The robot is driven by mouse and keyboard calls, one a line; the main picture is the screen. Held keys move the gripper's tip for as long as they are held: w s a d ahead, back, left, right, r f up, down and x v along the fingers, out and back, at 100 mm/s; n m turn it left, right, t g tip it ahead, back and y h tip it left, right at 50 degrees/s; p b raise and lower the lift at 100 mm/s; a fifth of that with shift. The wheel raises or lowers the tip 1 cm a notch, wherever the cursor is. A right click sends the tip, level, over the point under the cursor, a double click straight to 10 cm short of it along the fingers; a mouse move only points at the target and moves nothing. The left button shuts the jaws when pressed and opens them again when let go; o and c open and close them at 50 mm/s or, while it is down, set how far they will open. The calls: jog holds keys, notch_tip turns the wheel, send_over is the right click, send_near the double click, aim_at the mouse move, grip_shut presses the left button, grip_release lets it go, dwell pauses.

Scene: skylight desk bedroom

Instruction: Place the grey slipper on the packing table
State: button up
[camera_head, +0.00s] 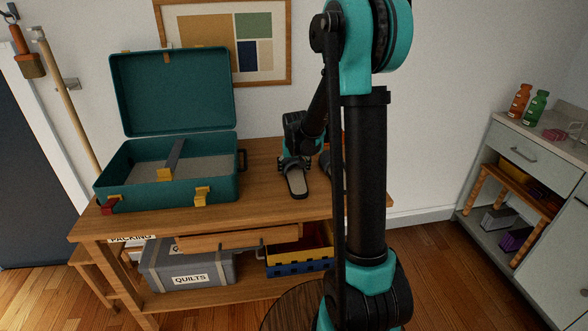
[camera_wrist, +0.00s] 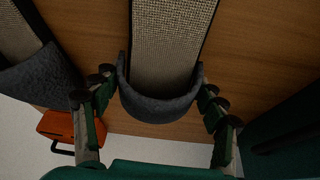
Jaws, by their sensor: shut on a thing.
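A grey slipper (camera_head: 297,184) with a pale woven insole is at the wooden packing table (camera_head: 262,200), right of the teal suitcase. My gripper (camera_head: 295,161) is over its toe end. In the wrist view my gripper (camera_wrist: 160,92) has a finger on each side of the dark grey toe band (camera_wrist: 160,105), shut on the slipper. The slipper lies flat or nearly so, at or just above the tabletop; I cannot tell if it touches. A second, similar slipper (camera_wrist: 35,75) is on the left in the wrist view, apart from the held one.
The open teal suitcase (camera_head: 120,190) fills the table's left half. An orange object (camera_wrist: 57,127) shows beyond the slippers. On the lower shelf are a grey QUILTS case (camera_head: 165,273) and a yellow-blue crate (camera_head: 300,266). A cabinet (camera_head: 522,150) stands far right.

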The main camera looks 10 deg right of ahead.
aim_at(295, 179)
jog(key=shift+f, duration=0.15)
jog(key=o, duration=1.3)
jog(key=shift+c, duration=0.2)
jog(key=v, duration=1.2)
jog(key=s+d+f, duration=0.1)
jog(key=s+f, duration=0.2)
jog(key=s, duration=0.6)
jog(key=s+d+f, duration=0.1)
jog(key=s+f, duration=0.3)
jog(key=s, duration=0.4)
jog(key=s+d+f+n, duration=0.1)
jog(key=s+f, duration=0.3)
jog(key=s, duration=0.5)
jog(key=shift+s+d+f, duration=0.25)
jog(key=shift+s+d, duration=0.1)
jog(key=shift+d, duration=0.1)
